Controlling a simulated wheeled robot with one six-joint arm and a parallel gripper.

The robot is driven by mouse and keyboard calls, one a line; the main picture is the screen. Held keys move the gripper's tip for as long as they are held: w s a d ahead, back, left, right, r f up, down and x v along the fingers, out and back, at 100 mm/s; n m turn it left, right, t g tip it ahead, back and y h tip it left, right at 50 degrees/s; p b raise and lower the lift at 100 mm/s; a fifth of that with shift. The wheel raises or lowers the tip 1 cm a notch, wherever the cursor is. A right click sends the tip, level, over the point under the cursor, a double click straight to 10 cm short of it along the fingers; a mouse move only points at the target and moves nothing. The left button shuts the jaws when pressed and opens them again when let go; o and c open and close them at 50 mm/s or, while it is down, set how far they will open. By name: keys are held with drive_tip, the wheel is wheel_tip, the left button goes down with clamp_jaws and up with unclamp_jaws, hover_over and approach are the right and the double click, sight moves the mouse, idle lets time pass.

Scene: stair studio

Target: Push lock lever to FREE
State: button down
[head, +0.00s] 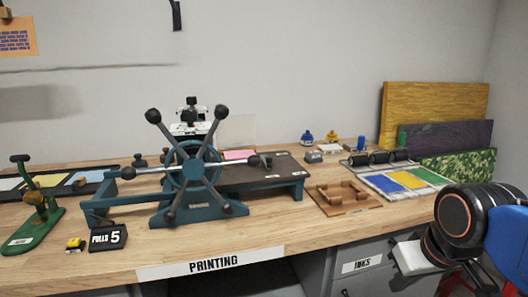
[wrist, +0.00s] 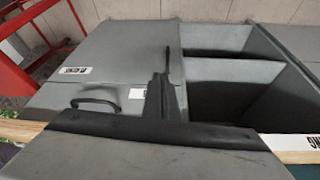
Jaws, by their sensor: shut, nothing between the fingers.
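A dark teal press with a spoked hand wheel (head: 190,172) stands on the wooden workbench (head: 285,236). A rod with a dark knob (head: 260,161) reaches to the right of the wheel, over the press bed (head: 270,172). I cannot tell which part is the lock lever, and no FREE marking is readable. My gripper (wrist: 167,62) is shut and empty in the wrist view, pointed at grey cabinets below the bench. In the head view my arm is at the lower right, off the bench's front edge and well away from the press; its fingertips cannot be made out there.
A green hand tool (head: 35,215) and a "PULLS 5" counter (head: 108,237) stand left of the press. A wooden jig (head: 343,197), a colour tray (head: 405,180) and black rollers (head: 380,157) lie right. Grey drawers (head: 365,266) sit under the bench. Bare wood lies along the front.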

drive_tip(key=w+a+r+n+g+y, duration=0.1)
drive_tip(key=w+a+r+n, duration=0.4)
drive_tip(key=w+r, duration=0.5)
drive_tip(key=w+a+r+n+g+y, duration=0.1)
drive_tip(key=w+a+r+n, duration=0.2)
drive_tip(key=w+a+r, duration=0.2)
drive_tip(key=w+a+r+n+g, duration=0.1)
drive_tip(key=w+a+r+n, duration=0.2)
drive_tip(key=w+a+r, duration=0.2)
drive_tip(key=w+a+r+n+y, duration=0.1)
drive_tip(key=w+a+r+n, duration=0.2)
drive_tip(key=a+r, duration=0.6)
drive_tip(key=w+a, duration=0.2)
drive_tip(key=a, duration=0.3)
drive_tip(key=shift+a+r+g+y, duration=0.2)
drive_tip(key=shift+r+g+y, duration=0.1)
drive_tip(key=shift+g, duration=0.1)
drive_tip(key=shift+f, duration=0.1)
drive_tip(key=x, duration=1)
drive_tip(key=shift+f, duration=0.1)
drive_tip(key=d, duration=0.2)
drive_tip(key=shift+s+d, duration=0.3)
drive_tip(key=shift+d, duration=0.05)
drive_tip(key=shift+s+d, duration=0.1)
drive_tip(key=shift+d, duration=0.55)
drive_tip(key=shift+d+n, duration=0.15)
drive_tip(key=shift+n, duration=0.25)
